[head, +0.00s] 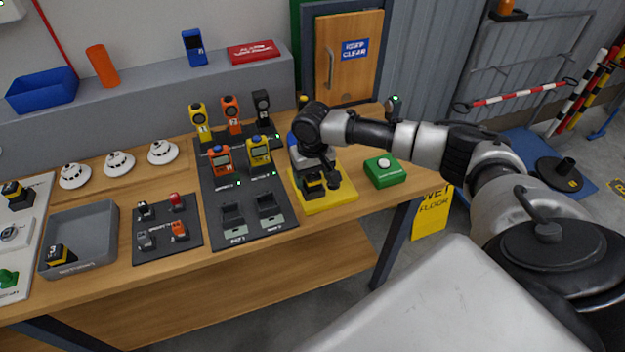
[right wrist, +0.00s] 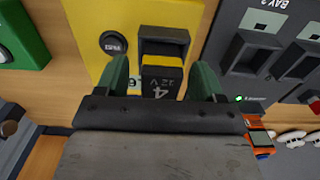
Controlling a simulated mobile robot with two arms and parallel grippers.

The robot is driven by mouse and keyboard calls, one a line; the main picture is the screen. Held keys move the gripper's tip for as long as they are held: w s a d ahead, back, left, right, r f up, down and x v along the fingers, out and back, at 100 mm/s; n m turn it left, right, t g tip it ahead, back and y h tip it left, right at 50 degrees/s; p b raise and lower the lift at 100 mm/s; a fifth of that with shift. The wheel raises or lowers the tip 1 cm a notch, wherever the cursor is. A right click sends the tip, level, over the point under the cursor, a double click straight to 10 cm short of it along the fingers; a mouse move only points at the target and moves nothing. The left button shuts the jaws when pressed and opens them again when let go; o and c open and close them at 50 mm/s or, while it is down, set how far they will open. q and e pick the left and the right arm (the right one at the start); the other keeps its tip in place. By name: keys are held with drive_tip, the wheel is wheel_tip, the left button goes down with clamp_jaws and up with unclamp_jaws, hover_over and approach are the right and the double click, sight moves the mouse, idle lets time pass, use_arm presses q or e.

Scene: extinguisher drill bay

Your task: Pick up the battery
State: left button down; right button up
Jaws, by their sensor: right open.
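A black and yellow battery (right wrist: 162,82) marked 4 and 12V sits at a dark holder on a yellow base. In the head view the battery (head: 312,190) shows low on the yellow base (head: 328,205), partly covered by my gripper. My right gripper (right wrist: 162,66) is open, with one finger on each side of the battery. It also shows in the head view (head: 321,178), pointing down over the base. I cannot tell whether the fingers touch the battery. My left gripper is not in view.
A green box with a white button (head: 383,172) stands right of the base. A dark mat with charging bays (head: 245,235) lies to the left. Another battery (head: 60,256) lies in a grey tray (head: 98,238), and one (head: 17,195) sits at the far left.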

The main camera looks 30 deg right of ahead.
drive_tip(key=shift+c, duration=0.3)
drive_tip(key=c, duration=1.1)
drive_tip(key=shift+r, duration=0.1)
